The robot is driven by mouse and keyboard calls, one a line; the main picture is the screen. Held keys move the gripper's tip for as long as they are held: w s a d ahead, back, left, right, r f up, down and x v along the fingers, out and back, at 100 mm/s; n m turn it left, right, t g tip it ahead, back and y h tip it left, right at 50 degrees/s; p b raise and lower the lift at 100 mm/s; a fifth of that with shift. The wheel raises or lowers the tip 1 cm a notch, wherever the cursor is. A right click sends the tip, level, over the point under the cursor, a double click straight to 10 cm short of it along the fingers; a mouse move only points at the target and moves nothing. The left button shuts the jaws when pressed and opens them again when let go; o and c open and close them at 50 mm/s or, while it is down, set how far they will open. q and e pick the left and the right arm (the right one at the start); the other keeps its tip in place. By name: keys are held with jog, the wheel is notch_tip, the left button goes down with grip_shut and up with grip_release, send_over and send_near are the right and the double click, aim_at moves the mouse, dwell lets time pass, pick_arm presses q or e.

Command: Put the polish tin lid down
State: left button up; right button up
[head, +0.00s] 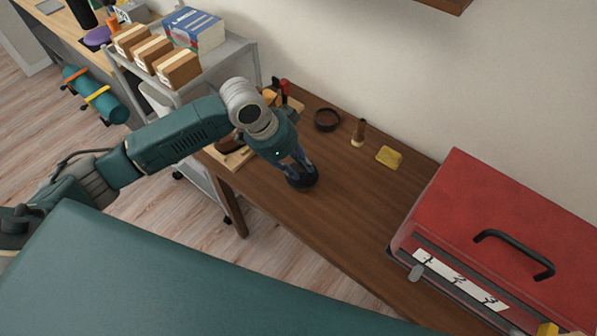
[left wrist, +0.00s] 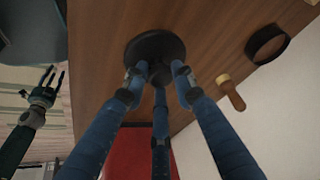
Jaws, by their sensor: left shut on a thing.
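The polish tin lid (head: 303,184) is a dark round disc over the wooden desk, near its front edge. My left gripper (head: 297,170) points down and is shut on the lid. In the left wrist view its blue fingers close on the middle of the lid (left wrist: 143,47). I cannot tell whether the lid touches the desk. A dark, low, round, ring-like thing (head: 327,120) sits farther back on the desk; it also shows in the left wrist view (left wrist: 267,44). My right gripper (left wrist: 48,88) shows in the left wrist view, fingers apart and empty, away from the desk.
A wooden-handled brush (head: 359,132) and a yellow sponge-like block (head: 389,157) lie near the wall. A large red toolbox (head: 520,225) fills the right side of the desk (head: 330,225). A trolley with boxes (head: 176,68) stands at left. The desk between lid and toolbox is clear.

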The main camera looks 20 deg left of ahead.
aim_at(298, 173)
pick_arm(q)
jog(key=shift+f, duration=1.8)
jog(key=shift+f, duration=0.1)
jog(key=o, duration=1.1)
jog(key=shift+o, duration=0.2)
jog(key=v, duration=1.2)
